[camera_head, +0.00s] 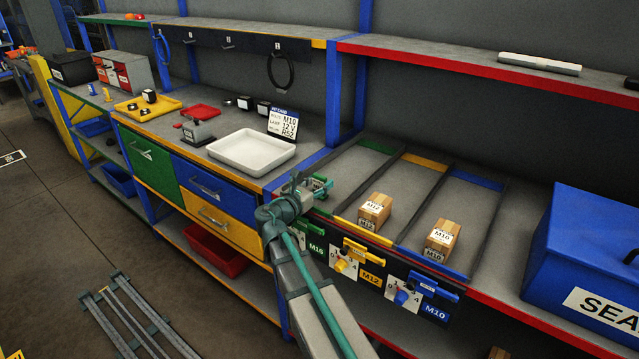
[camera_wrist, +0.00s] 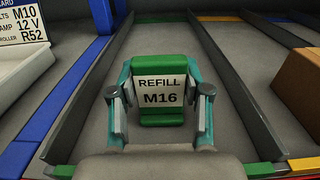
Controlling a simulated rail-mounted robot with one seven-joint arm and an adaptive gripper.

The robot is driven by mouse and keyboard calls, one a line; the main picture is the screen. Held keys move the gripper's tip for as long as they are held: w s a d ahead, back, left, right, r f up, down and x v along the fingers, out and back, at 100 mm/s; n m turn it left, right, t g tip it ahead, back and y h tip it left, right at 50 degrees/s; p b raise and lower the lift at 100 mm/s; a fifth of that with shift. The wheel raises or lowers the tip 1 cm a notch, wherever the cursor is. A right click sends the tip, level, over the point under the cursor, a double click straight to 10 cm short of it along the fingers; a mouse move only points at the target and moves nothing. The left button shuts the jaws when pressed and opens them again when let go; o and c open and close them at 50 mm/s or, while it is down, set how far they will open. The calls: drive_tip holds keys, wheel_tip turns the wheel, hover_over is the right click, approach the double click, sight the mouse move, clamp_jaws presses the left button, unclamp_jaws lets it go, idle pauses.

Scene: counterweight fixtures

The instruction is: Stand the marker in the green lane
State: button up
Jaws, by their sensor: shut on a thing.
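The marker (camera_wrist: 160,67) is a green stand with a white label reading "REFILL M16". In the wrist view it stands upright between the two teal fingers of my gripper (camera_wrist: 160,98), which is shut on it. The green lane (camera_wrist: 100,125), with green strips at its front and far ends, lies around and behind the marker, between two dark dividers. In the head view my gripper (camera_head: 308,188) is at the front end of this lane and partly hides the marker. I cannot tell whether the marker's base touches the lane floor.
Wooden blocks labelled M12 (camera_head: 374,212) and M10 (camera_head: 441,240) sit in the yellow and blue lanes to the right. A white tray (camera_head: 250,151) and a job card (camera_head: 283,124) are to the left. A blue box (camera_head: 585,255) stands far right.

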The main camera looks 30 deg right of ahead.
drive_tip(key=o, duration=1)
drive_tip(key=shift+f, duration=0.1)
drive_tip(key=shift+o, duration=0.2)
drive_tip(key=b+v, duration=0.2)
drive_tip(key=v, duration=1)
